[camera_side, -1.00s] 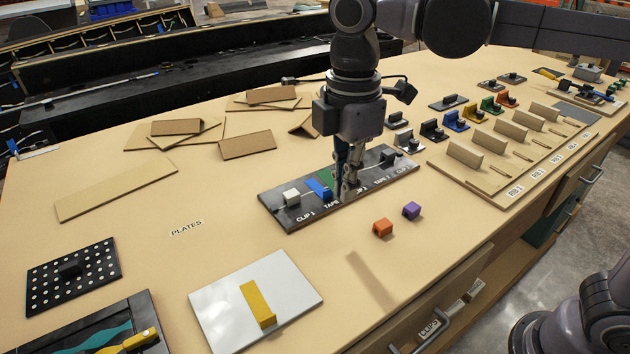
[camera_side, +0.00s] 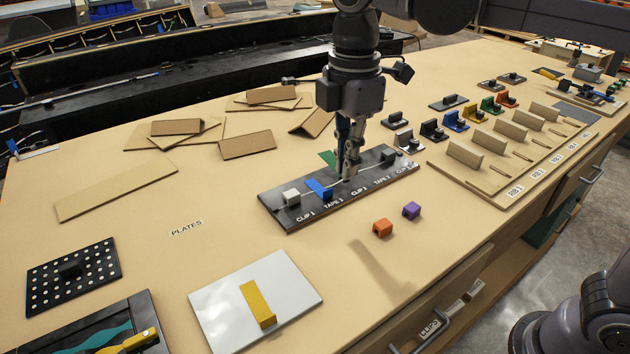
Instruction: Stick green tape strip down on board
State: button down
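The black board (camera_side: 285,216) lies on the table with labels such as CLIP 1, TAPE 1 and TAPE 2 along its front edge. A white clip (camera_side: 291,197) and a blue strip (camera_side: 319,188) sit on its left part, and a pale cable runs along it. The green tape strip (camera_side: 327,157) shows just left of my gripper (camera_side: 346,176), over the board's back edge; its right part is hidden behind the fingers. My gripper points down over the middle of the board. Its fingers are close together and appear shut on the green strip.
An orange block (camera_side: 382,228) and a purple block (camera_side: 411,210) lie in front of the board. A white plate with a yellow strip (camera_side: 254,301) is at the front. A rack of coloured clips and wooden pieces (camera_side: 475,160) stands right. Brown plates (camera_side: 247,145) lie behind.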

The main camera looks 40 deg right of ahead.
jog(key=w+d+f, duration=0.3)
jog(key=w+d, duration=0.4)
jog(key=d, duration=0.2)
jog(key=n, duration=0.1)
send_near(375, 176)
jog(key=shift+s+f, duration=0.1)
jog(key=shift+f, duration=2.45)
jog(key=shift+f, duration=0.8)
jog(key=c, duration=1.4)
grip_release()
jog(key=shift+c, duration=0.2)
